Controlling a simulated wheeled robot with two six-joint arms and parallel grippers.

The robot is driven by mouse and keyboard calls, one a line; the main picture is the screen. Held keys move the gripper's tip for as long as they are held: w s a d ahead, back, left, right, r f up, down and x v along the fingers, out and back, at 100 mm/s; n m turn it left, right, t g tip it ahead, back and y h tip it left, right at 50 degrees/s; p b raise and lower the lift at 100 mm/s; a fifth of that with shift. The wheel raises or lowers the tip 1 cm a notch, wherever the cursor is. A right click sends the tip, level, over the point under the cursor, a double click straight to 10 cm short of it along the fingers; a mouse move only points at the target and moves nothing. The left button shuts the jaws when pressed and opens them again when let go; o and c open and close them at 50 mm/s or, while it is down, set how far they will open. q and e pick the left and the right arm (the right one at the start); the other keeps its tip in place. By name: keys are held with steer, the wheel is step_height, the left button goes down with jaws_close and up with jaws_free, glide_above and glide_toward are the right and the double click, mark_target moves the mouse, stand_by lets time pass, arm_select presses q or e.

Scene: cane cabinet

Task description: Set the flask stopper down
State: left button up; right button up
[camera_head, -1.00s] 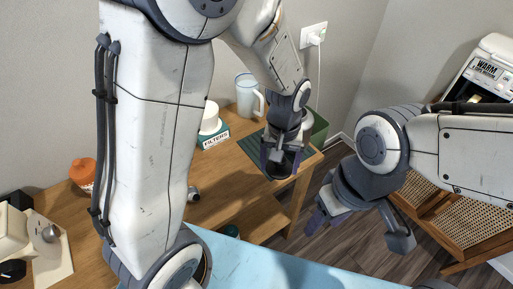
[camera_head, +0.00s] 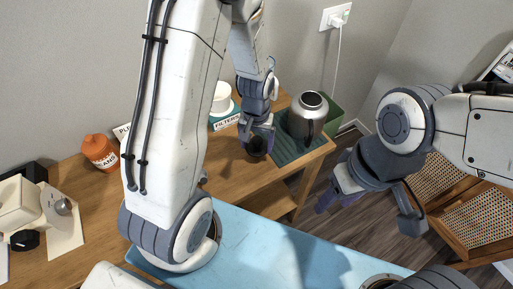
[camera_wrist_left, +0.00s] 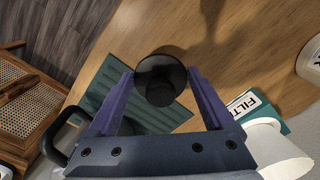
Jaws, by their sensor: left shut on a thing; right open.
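The round black flask stopper (camera_head: 257,147) is held between the purple fingers of my left gripper (camera_head: 258,138), over the wooden table just left of the green mat. In the left wrist view the stopper (camera_wrist_left: 160,82) sits between the two fingers (camera_wrist_left: 158,92), with bare wood and part of the mat behind it. I cannot tell whether it touches the wood. The steel flask (camera_head: 307,119) stands upright on the mat, its top uncovered, to the right of my left gripper. My right gripper (camera_head: 366,212) is open and empty, out beyond the table's right side.
The ribbed green mat (camera_head: 290,150) covers the table's right end. A teal filters box (camera_head: 222,122) stands behind my left gripper. An orange bottle (camera_head: 101,152) stands further left. Bare tabletop (camera_head: 225,168) lies in front of the gripper. A light-blue surface (camera_head: 275,250) is nearer me.

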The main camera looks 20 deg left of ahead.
mark_target(256, 145)
arm_select(q)
steer(key=shift+f, duration=1.45)
steer(key=shift+f, duration=0.2)
steer(key=o, duration=1.1)
steer(key=shift+r, duration=0.15)
